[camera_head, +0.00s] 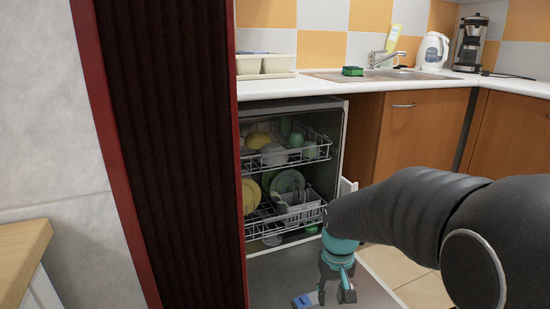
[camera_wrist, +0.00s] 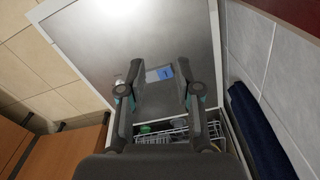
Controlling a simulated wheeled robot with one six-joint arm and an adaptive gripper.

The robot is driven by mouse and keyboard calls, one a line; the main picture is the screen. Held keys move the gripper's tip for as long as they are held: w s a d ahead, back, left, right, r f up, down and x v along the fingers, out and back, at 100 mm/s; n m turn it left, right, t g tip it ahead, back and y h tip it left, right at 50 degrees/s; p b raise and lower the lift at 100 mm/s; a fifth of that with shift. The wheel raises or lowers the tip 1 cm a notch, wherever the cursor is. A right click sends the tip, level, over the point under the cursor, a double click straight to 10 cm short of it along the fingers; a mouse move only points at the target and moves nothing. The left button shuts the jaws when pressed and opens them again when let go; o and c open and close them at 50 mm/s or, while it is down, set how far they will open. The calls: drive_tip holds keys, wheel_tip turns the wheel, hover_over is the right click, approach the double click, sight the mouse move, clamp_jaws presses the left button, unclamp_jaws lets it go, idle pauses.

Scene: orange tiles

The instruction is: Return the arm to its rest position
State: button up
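My arm reaches in from the right in the head view, over the open dishwasher (camera_head: 340,150). My gripper (camera_head: 335,294) points down above the lowered dishwasher door (camera_head: 270,285). In the wrist view my gripper (camera_wrist: 160,92) has its two fingers spread wide apart, with nothing held between them. A small blue and white item (camera_head: 302,301) lies on the door, just left of the gripper in the head view. It also shows beyond the fingers in the wrist view (camera_wrist: 160,73).
The upper rack (camera_head: 290,158) and lower rack (camera_head: 290,218) hold dishes close to my arm. A dark red-edged panel (camera_head: 170,150) stands at left. The counter (camera_head: 290,88) bears a kettle (camera_head: 432,50), a coffee maker (camera_head: 471,43) and a green sponge (camera_head: 352,71).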

drive_tip(key=s+d+r+t+p, duration=0.1)
drive_tip(key=s+r+t+p, duration=0.1)
drive_tip(key=s+r, duration=0.6)
drive_tip(key=s+d+r+m+t+p, duration=0.1)
drive_tip(key=s+r+t+p, duration=0.2)
drive_tip(key=s+r, duration=0.6)
drive_tip(key=shift+s+d, duration=0.15)
drive_tip(key=shift+d, duration=0.1)
idle(0.5)
